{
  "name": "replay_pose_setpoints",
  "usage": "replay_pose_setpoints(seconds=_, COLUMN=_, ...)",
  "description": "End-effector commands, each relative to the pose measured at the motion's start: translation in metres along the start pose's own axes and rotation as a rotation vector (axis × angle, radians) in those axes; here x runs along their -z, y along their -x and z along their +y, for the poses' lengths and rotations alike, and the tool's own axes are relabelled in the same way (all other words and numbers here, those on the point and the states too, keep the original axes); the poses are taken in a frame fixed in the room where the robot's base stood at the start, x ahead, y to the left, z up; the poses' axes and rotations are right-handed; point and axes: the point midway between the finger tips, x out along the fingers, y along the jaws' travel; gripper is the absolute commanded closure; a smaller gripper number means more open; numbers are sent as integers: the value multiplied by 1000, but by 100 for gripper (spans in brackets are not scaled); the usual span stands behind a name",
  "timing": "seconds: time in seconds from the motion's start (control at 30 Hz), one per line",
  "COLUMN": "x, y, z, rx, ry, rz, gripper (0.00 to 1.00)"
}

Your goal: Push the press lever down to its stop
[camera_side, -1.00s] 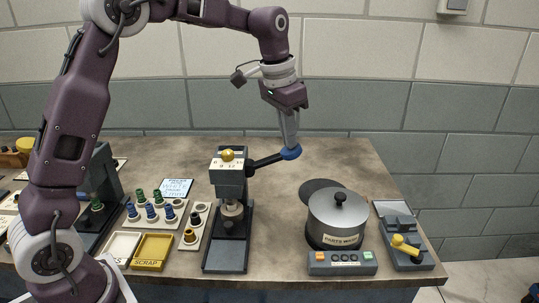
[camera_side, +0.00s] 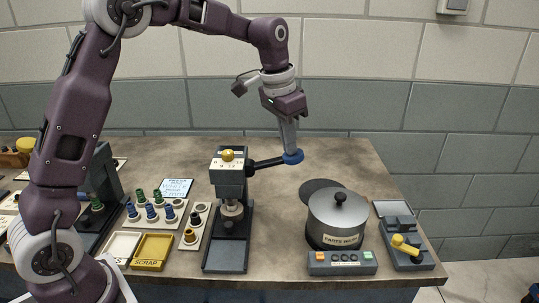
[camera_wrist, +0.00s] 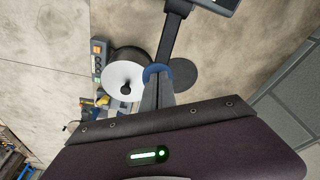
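The press (camera_side: 231,185) stands upright near the middle of the bench, with a dark lever (camera_side: 267,163) reaching out to the right. The lever ends in a blue knob (camera_side: 293,157) and slopes slightly up toward it. My gripper (camera_side: 290,150) points down, its fingers together, with the tips at the top of the knob. In the wrist view the lever (camera_wrist: 169,40) runs up the picture from the blue knob (camera_wrist: 156,70), and my grey fingers (camera_wrist: 158,85) meet at the knob and partly cover it.
A lidded metal pot (camera_side: 336,222) stands right of the press, with a button box (camera_side: 342,263) before it and a yellow-handled fixture (camera_side: 407,248) beyond. Left are a rack of coloured pieces (camera_side: 150,215) and a yellow scrap tray (camera_side: 153,252).

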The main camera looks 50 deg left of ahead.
Motion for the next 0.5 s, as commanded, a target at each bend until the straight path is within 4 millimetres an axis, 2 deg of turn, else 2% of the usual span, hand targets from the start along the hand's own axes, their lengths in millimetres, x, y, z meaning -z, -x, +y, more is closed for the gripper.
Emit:
replay_pose_setpoints(seconds=0.1, x=-3, y=-6, z=-1, rx=0, ry=0, rz=-9, gripper=100)
replay_pose_setpoints(seconds=0.5, x=-4, y=-8, z=-1, rx=0, ry=0, rz=-14, gripper=100)
